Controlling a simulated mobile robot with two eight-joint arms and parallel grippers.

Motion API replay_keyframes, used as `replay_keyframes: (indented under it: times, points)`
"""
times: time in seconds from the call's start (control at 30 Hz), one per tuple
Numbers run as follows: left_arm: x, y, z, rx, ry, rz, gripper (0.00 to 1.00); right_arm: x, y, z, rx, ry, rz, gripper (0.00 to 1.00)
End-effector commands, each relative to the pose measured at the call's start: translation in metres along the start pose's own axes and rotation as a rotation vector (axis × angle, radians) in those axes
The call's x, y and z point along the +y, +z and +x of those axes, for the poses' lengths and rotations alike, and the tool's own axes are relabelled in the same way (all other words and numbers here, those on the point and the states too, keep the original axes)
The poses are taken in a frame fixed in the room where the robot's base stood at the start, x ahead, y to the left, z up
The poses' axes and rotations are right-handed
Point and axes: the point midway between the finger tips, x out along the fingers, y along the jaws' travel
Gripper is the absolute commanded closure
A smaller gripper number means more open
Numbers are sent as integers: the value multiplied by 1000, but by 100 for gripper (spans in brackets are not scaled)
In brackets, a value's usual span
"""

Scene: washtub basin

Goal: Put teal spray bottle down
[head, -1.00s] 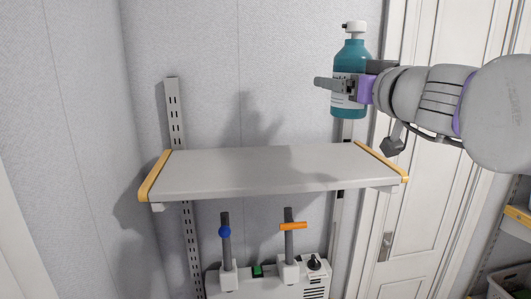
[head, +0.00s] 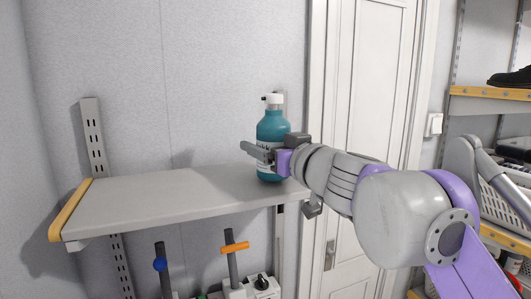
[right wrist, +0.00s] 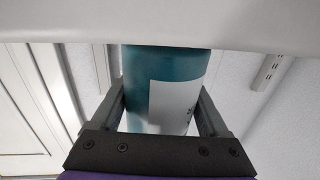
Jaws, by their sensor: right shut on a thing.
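The teal spray bottle (head: 271,127) has a white pump top and a white label. It is upright at the right end of the grey wall shelf (head: 150,197), its base at about the height of the shelf top; I cannot tell whether it touches. My right gripper (head: 262,154) is shut on the bottle's middle. In the right wrist view the bottle (right wrist: 165,85) sits between both fingers (right wrist: 163,110), and the pale shelf edge (right wrist: 160,22) crosses the top of the picture. My left gripper is not in view.
The shelf is otherwise bare, with a yellow end strip (head: 72,208) at left. A white door (head: 367,100) is behind my arm; loaded shelving (head: 490,92) stands at right.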

Motion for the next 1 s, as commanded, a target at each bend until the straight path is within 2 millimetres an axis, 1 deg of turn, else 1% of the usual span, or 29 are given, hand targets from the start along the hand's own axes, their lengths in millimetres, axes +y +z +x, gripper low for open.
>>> replay_keyframes:
  times: [0.03, 0.37, 0.4, 0.47, 0.5, 0.83, 0.97, 1.0]
  points:
    - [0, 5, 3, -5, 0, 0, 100, 0, 8, 0, -2, 0, 3, 100]
    - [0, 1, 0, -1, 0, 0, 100, 0, 7, 0, 1, 0, 0, 100]
    - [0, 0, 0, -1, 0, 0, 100, 0, 8, 0, 1, 0, 0, 19]
    - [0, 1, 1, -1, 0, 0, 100, 0, 8, 0, 0, 0, 0, 8]
    - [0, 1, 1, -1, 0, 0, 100, 0, 8, 0, 0, 0, 0, 1]
    - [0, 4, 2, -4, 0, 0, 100, 0, 6, 0, -1, 0, 1, 0]
    - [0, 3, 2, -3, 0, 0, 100, 1, 6, -19, 0, 3, 0, 0]
    - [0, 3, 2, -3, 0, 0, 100, 1, 6, -27, 0, 2, 0, 0]
